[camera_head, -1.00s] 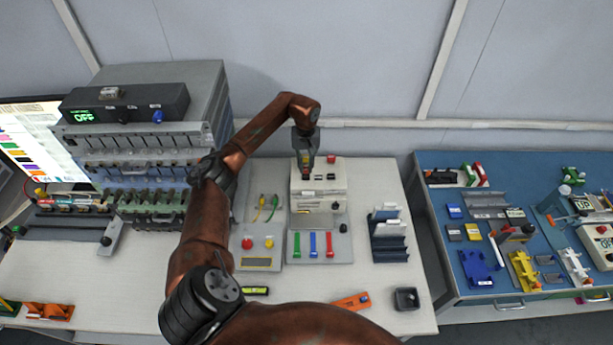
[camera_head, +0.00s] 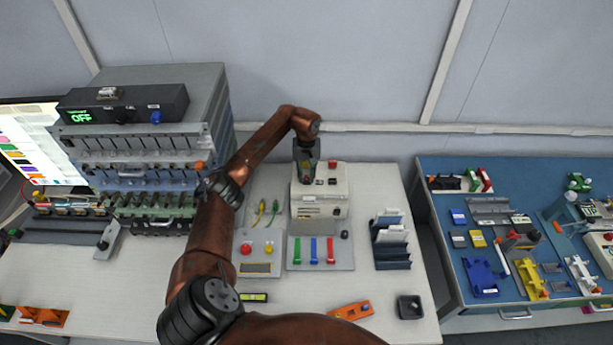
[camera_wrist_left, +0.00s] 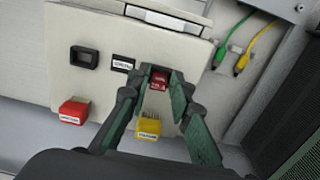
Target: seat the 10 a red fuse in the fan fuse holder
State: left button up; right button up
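My left gripper (camera_head: 307,178) points down over the left part of the white box (camera_head: 319,206) on the bench. In the left wrist view, its two dark fingers (camera_wrist_left: 160,78) stand apart on either side of a small red fuse (camera_wrist_left: 158,82), with a narrow gap showing beside it. The red fuse sits at the box face with its legs hidden, and its lettering is too small to read surely. Next to it are a small label (camera_wrist_left: 123,64) and a black socket-like piece (camera_wrist_left: 84,57). I cannot tell which holder is the fan one. My right gripper is not in view.
In the wrist view, a red cap (camera_wrist_left: 73,110) and a yellow cap (camera_wrist_left: 148,128) stand near the fingers. Green and yellow leads (camera_wrist_left: 241,60) lie beside the box. A panel with coloured bars (camera_head: 320,264) is in front of it, and a slotted rack (camera_head: 392,263) to the right.

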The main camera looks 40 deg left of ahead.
pick_arm(q)
jog(key=shift+o, duration=1.1)
jog(key=shift+r, duration=0.1)
jog(key=shift+r, duration=0.2)
notch_tip(320, 180, up, 12)
jog(key=p, duration=0.5)
jog(key=shift+f, duration=0.1)
